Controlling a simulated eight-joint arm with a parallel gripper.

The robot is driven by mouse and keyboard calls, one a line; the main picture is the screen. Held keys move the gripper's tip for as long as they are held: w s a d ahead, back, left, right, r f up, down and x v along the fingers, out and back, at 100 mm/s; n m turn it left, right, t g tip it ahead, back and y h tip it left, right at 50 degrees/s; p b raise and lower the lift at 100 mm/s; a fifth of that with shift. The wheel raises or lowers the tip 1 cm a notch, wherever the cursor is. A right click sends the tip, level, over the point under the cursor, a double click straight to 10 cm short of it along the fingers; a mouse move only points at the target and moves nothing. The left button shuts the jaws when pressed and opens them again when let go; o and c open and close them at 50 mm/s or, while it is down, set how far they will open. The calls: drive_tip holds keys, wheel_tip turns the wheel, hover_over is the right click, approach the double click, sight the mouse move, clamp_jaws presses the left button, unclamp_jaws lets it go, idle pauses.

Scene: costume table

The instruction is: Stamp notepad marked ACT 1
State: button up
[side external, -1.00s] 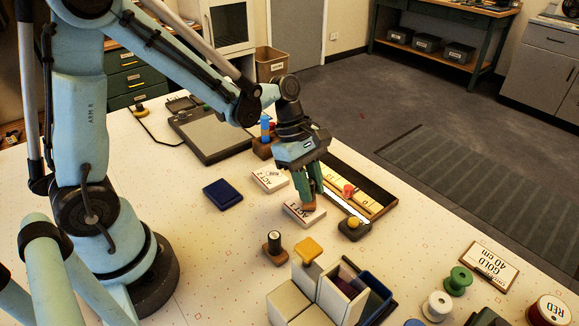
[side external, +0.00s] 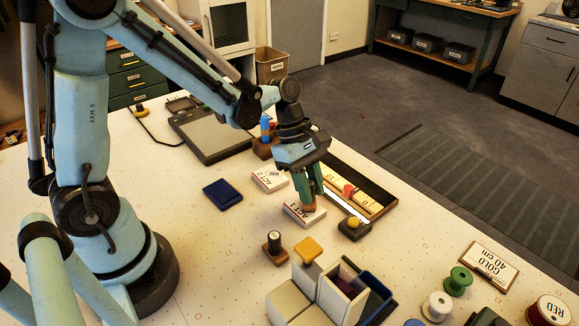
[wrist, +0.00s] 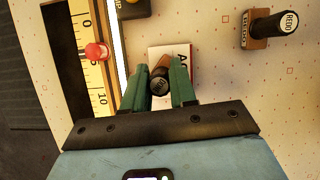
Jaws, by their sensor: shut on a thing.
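The notepad marked ACT 1 (side external: 294,213) lies flat on the table, a white pad with a reddish-brown edge. My gripper (side external: 308,196) is right over its right part, pointing down. It is shut on a stamp with a brown wooden base (side external: 309,207) and a dark round-topped handle (wrist: 160,82). The stamp's base is at the pad's top face; I cannot tell whether it touches or hovers just above. In the wrist view the notepad (wrist: 184,54) shows behind the fingers, its lettering partly hidden. No printed mark is visible on it.
The ACT 2 notepad (side external: 264,184) and a dark blue pad (side external: 222,195) lie to the left. A REDO stamp (wrist: 268,30) stands apart. Open boxes (side external: 338,290) stand in front.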

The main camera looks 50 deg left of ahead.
drive_tip(key=shift+r, duration=3.5)
